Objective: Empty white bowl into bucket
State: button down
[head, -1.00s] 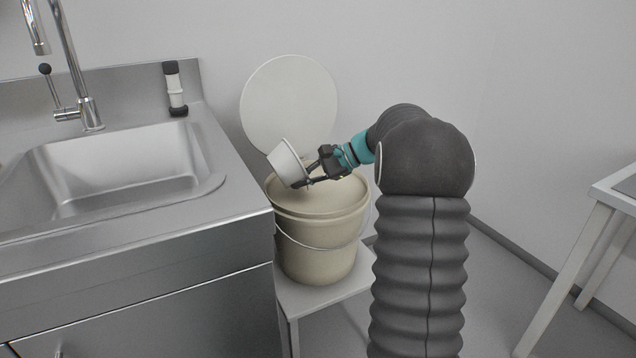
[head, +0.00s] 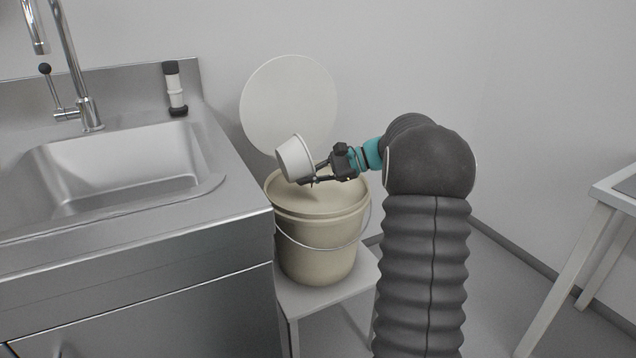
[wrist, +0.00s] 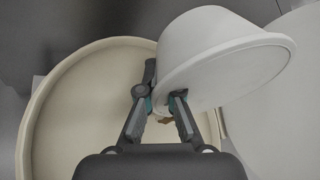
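The white bowl (head: 294,160) is held tilted above the bucket, towards its back left side. My gripper (head: 317,172) is shut on the bowl's edge from the right. In the wrist view the bowl (wrist: 215,48) fills the upper middle, and my gripper's fingers (wrist: 163,98) meet its wall near the rim. I cannot tell whether anything is left in the bowl. The cream bucket (head: 318,245) stands below with its wire handle hanging at the front. The bucket's rim (wrist: 90,48) also shows in the wrist view. A small brown bit near the fingers is partly hidden.
The bucket stands on a low white stand (head: 340,292). A round white disc (head: 290,105) is upright behind it against the wall. A steel counter with a sink (head: 120,170) is close on the left. A white table (head: 600,200) stands at far right.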

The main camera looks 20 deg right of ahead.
jog(key=shift+d, duration=0.45)
jog(key=shift+a+r+y, duration=0.1)
jog(key=shift+r+y, duration=0.05)
jog(key=shift+y, duration=0.35)
jog(key=shift+y+p, duration=0.3)
jog(key=shift+p, duration=0.3)
